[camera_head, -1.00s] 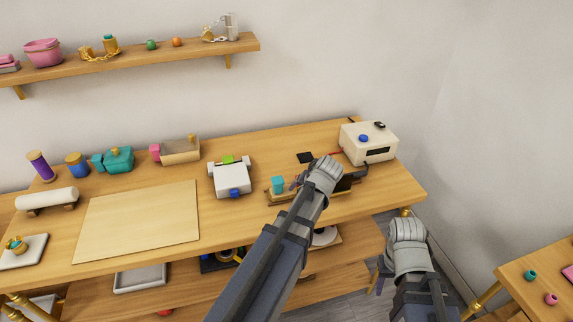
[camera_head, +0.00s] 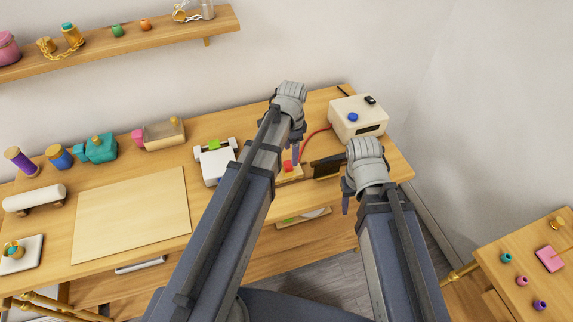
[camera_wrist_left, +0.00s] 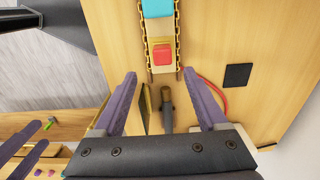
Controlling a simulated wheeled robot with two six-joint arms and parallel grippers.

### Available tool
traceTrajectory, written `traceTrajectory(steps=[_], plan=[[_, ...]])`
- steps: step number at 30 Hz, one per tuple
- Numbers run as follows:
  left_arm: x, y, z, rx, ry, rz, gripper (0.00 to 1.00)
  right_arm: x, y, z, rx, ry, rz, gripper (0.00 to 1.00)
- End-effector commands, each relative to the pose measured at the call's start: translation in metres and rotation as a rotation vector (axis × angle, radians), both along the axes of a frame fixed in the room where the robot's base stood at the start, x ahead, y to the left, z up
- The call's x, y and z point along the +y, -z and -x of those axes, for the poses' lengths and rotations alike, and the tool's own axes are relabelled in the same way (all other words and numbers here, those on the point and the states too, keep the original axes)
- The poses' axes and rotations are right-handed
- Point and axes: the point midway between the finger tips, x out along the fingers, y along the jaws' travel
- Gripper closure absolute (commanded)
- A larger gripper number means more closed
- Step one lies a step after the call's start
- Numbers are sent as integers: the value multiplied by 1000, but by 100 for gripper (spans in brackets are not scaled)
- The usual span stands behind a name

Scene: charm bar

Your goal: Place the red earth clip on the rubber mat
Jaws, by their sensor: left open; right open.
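A red block (camera_head: 288,167), which looks like the earth clip, sits on a narrow wooden tray at the right of the workbench. It also shows in the left wrist view (camera_wrist_left: 162,54), beyond my fingertips. A thin black square (camera_wrist_left: 238,76), likely the rubber mat, lies flat to its right there; my left arm hides it in the head view. My left gripper (camera_wrist_left: 160,78) is open and empty above the bench, with the red block just ahead of the gap. My right gripper (camera_head: 346,200) is open near the bench's front edge, apart from these things.
A teal block (camera_wrist_left: 157,8) stands beyond the red block, with gold chain along both sides. A dark handpiece (camera_wrist_left: 167,112) and dark plate (camera_wrist_left: 145,110) lie below my left fingers. A red cable (camera_head: 316,133) runs towards the white machine (camera_head: 358,117). A pale board (camera_head: 130,215) lies left.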

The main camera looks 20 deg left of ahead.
Motion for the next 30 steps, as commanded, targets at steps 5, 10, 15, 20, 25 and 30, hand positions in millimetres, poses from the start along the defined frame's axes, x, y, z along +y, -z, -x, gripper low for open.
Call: traceTrajectory(steps=[5,10,15,20,25,30], plan=[[1,20,0,-1,-1,-1,25,0,20,0,0,1,0,50],[1,22,0,-1,-2,-1,25,0,22,0,0,1,0,50],[2,27,0,-1,-2,-1,25,0,27,0,0,1,0,50],[6,43,1,-1,-3,-1,25,0,43,0,0,1,0,50],[9,65,1,-1,-2,-1,25,0,65,0,0,1,0,50],[9,75,1,-2,-2,-1,25,0,75,0,0,1,0,50]])
